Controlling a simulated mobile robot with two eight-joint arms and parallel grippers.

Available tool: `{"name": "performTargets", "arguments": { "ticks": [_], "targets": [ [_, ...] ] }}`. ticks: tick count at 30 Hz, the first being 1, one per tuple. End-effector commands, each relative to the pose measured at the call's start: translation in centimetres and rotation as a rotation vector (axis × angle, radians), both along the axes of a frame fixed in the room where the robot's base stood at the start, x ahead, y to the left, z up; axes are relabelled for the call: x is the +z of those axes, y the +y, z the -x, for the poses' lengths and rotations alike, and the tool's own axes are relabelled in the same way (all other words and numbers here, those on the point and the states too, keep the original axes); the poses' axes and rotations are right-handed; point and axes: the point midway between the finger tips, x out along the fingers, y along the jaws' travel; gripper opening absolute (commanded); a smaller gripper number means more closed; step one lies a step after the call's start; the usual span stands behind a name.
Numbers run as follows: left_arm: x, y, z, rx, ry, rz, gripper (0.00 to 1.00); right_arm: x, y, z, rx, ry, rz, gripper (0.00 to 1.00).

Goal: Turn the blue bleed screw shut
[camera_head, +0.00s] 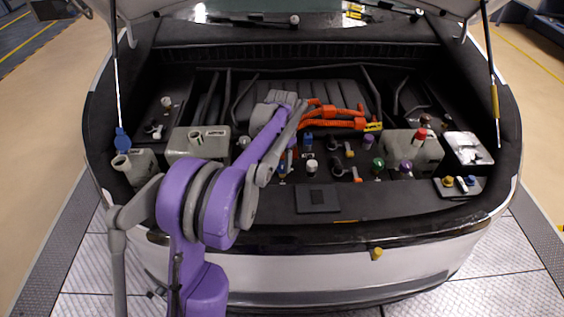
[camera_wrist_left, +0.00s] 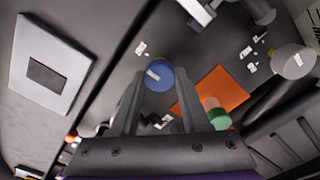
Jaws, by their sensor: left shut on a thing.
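The blue bleed screw (camera_wrist_left: 159,76) has a round blue head with a pale mark across its top. In the left wrist view it sits between the two fingertips of my left gripper (camera_wrist_left: 160,88), which is shut on it. In the head view my purple left arm reaches into the engine bay, and its forearm hides most of the gripper and the spot where it works. I cannot tell from these views how far the screw is turned. My right gripper is in neither view.
An orange plate (camera_wrist_left: 222,90) and a green cap (camera_wrist_left: 218,116) lie close to the fingers. Orange cables (camera_head: 335,117), a white-capped post (camera_head: 312,167) and a green knob (camera_head: 378,164) stand right of the arm. A grey tank (camera_head: 200,147) is on the left.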

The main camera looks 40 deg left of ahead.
Motion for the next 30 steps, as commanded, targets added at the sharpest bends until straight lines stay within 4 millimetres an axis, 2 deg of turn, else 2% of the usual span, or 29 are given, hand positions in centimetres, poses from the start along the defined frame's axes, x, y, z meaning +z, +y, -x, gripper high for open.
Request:
{"name": "performTargets", "arguments": {
  "ticks": [5,6,10,11,19,22,26,30],
  "targets": [
    [0.1,0.1,-0.1,-0.001,-0.001,-0.002,0.0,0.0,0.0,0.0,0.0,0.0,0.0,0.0],
    [0.1,0.1,-0.1,-0.001,-0.002,-0.002,0.49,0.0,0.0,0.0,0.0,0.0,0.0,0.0],
    [0.1,0.0,0.0,0.0,-0.001,-0.001,0.73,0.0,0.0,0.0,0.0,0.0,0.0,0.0],
    [0.1,0.0,0.0,0.0,-0.001,-0.001,0.76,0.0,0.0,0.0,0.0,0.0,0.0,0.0],
    [0.1,0.0,0.0,0.0,0.0,-0.001,0.76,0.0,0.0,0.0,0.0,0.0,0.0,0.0],
    [0.7,0.0,0.0,0.001,0.0,0.0,0.76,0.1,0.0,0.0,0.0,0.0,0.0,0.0],
    [2.6,0.0,0.0,0.001,0.0,0.0,0.76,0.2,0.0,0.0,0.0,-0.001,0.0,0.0],
    [5.6,0.0,0.0,0.001,0.0,-0.001,0.76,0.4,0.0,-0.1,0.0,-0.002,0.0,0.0]
  ]
}}
